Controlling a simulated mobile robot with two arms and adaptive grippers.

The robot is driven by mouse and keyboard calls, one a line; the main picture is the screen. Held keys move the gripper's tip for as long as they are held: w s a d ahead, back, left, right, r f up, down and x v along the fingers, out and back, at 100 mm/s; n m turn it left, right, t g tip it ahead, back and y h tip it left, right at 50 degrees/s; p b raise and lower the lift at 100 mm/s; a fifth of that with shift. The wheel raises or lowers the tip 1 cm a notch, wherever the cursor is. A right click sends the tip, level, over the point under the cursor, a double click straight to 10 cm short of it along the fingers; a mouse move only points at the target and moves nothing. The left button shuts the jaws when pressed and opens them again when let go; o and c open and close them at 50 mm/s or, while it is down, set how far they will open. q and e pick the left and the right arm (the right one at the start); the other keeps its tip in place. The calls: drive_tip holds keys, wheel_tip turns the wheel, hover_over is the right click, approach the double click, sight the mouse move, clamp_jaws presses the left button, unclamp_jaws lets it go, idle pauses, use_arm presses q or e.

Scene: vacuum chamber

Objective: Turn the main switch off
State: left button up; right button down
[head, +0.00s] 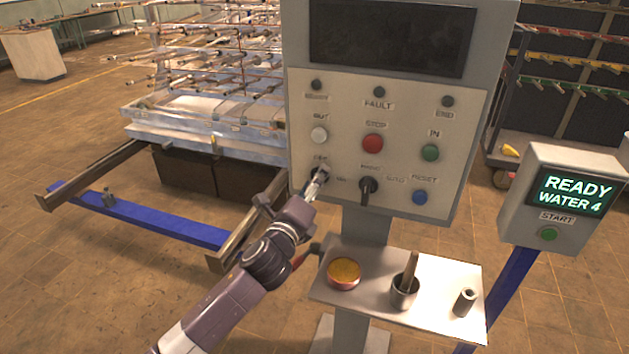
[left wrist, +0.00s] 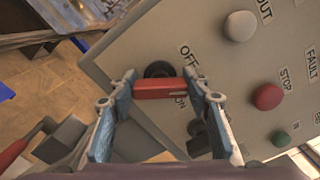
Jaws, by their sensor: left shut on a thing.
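The main switch is a red handle (left wrist: 160,88) on a round black base (left wrist: 158,70), low on the left side of the grey control panel (head: 300,105). My left gripper (head: 318,183) reaches it from below left in the head view. In the left wrist view its two blue fingers (left wrist: 163,86) are shut on the red handle, one at each end. The OFF label (left wrist: 188,55) and the ON label (left wrist: 180,101) are beside the switch. In the head view my gripper covers most of the switch, and I cannot tell which label the handle points to. My right gripper is not in view.
A black selector (head: 368,188) is just right of the switch. Red (head: 373,143), white (head: 319,134), green (head: 431,153) and blue (head: 420,198) buttons are nearby. A shelf (head: 433,307) below holds a tin (head: 344,272) and a cup (head: 404,295).

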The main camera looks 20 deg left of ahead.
use_arm(q)
drive_tip(key=n, duration=0.6)
drive_tip(key=shift+f, duration=0.1)
drive_tip(key=shift+n, duration=0.4)
idle(0.3)
drive_tip(key=o, duration=1.2)
drive_tip(key=shift+c, duration=0.2)
drive_tip(key=shift+s, duration=0.15)
drive_tip(key=s, duration=1.1)
drive_tip(key=shift+s+a, duration=0.25)
drive_tip(key=shift+s, duration=0.1)
